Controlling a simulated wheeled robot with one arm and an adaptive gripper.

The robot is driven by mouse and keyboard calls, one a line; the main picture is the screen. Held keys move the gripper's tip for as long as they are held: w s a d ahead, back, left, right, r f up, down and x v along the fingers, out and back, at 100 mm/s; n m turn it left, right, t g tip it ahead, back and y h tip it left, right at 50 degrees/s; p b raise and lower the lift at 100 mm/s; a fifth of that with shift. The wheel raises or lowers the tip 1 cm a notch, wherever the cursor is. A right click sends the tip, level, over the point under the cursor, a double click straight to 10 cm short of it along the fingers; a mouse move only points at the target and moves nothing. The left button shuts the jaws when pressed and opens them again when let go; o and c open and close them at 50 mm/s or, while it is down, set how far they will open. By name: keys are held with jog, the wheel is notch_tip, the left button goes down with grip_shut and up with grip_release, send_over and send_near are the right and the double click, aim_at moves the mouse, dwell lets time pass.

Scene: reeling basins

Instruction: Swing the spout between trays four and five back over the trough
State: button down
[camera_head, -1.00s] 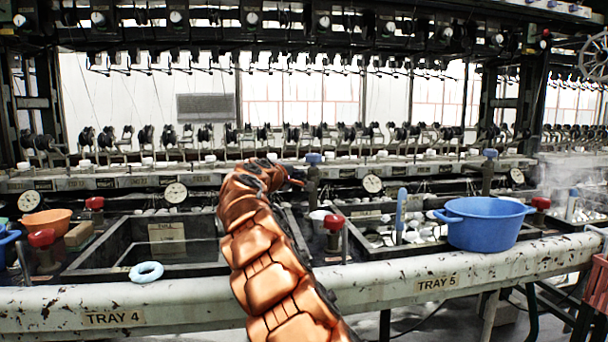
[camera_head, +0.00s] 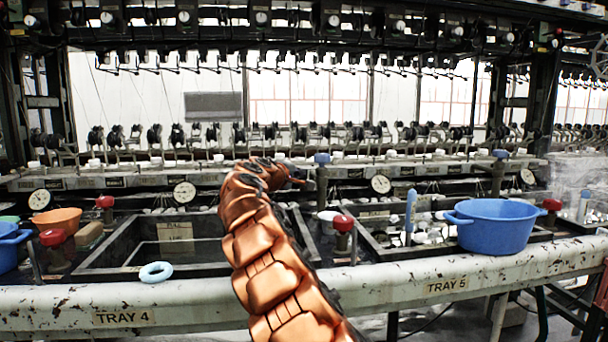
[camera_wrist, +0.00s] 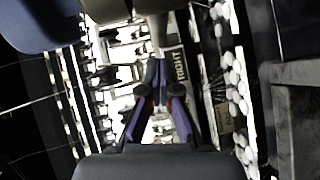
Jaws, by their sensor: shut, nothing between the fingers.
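The upright post of the spout (camera_head: 322,190) has a blue cap (camera_head: 322,158) and stands behind the divider between trays four and five in the head view. Its outlet arm is not clear there, so I cannot tell which way it points. My gripper (camera_head: 298,180) is just left of the post, shut and empty. In the wrist view the fingers (camera_wrist: 157,72) come together at their tips. I cannot tell whether they touch the spout. Tray four's dark basin (camera_head: 92,268) is left of my arm; tray five's (camera_head: 375,252) is right. I cannot single out the trough.
A blue tub (camera_head: 495,228) stands at tray five. Red-knobbed valves (camera_head: 343,224) rise along the front. An orange bowl (camera_head: 57,220) is at left. Reels and gauges (camera_head: 184,191) line the back.

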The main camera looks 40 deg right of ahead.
jog(key=w+p+v, duration=0.2)
jog(key=v, duration=0.9)
jog(key=shift+a+r, duration=0.2)
jog(key=shift+a, duration=0.3)
jog(key=shift+w, duration=0.15)
dwell(1.3)
